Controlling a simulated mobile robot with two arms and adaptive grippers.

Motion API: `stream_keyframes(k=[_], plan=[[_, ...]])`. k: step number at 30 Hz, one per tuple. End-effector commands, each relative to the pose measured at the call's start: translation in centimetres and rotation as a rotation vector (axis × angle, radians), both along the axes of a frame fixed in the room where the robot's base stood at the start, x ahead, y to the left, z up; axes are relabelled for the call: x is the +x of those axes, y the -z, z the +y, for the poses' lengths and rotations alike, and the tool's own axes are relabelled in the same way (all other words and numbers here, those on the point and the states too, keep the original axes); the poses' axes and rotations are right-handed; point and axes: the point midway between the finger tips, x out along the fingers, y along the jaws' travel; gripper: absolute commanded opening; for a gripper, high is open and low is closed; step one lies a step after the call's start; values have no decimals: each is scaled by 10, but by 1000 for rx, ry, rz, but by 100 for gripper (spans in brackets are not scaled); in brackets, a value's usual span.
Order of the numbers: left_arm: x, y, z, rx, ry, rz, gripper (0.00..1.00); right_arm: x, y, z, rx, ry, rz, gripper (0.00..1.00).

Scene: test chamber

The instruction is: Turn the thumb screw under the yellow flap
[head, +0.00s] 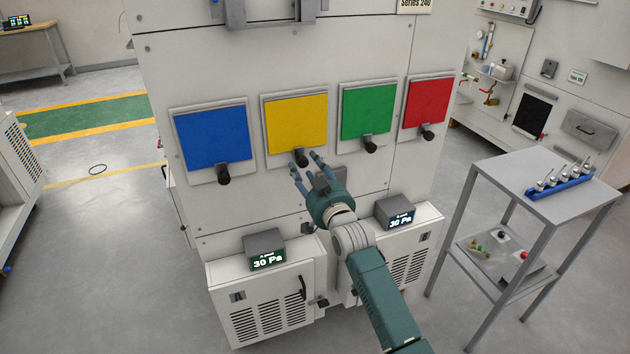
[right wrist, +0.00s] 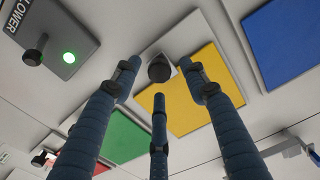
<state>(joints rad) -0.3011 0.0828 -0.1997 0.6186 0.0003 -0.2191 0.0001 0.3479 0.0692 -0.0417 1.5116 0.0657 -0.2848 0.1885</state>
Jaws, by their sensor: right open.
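The yellow flap (head: 297,118) is a square panel on the white cabinet front, between the blue and green flaps. Its black thumb screw (head: 302,158) sticks out at its lower edge. My right gripper (head: 304,162) is open just below and in front of this screw, its fingers pointing up at it. In the right wrist view the yellow flap (right wrist: 205,92) lies behind the fingers, and the round screw head (right wrist: 159,69) shows between the spread fingertips. I see no finger clearly touching it. My left gripper is not in view.
Blue (head: 213,138), green (head: 368,110) and red (head: 427,102) flaps share the cabinet front, each with a black screw. Two gauge boxes reading 30 Pa (head: 265,250) (head: 395,214) sit below on white units. A grey cart (head: 545,170) stands at right.

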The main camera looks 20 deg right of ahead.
Motion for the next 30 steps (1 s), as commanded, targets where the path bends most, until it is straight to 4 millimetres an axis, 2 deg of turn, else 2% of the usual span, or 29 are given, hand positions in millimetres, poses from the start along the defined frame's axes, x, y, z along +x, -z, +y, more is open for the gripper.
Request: stream_keyframes(k=[9, 15, 20, 30], plan=[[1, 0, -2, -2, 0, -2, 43, -68, 1, -2, 0, 0, 1, 43], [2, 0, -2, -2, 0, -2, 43, -97, 0, -4, 0, 0, -1, 43], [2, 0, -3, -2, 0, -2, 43, -105, -1, -4, 0, 0, -2, 43], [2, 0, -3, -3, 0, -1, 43, -105, -1, -4, 0, 0, -1, 43]])
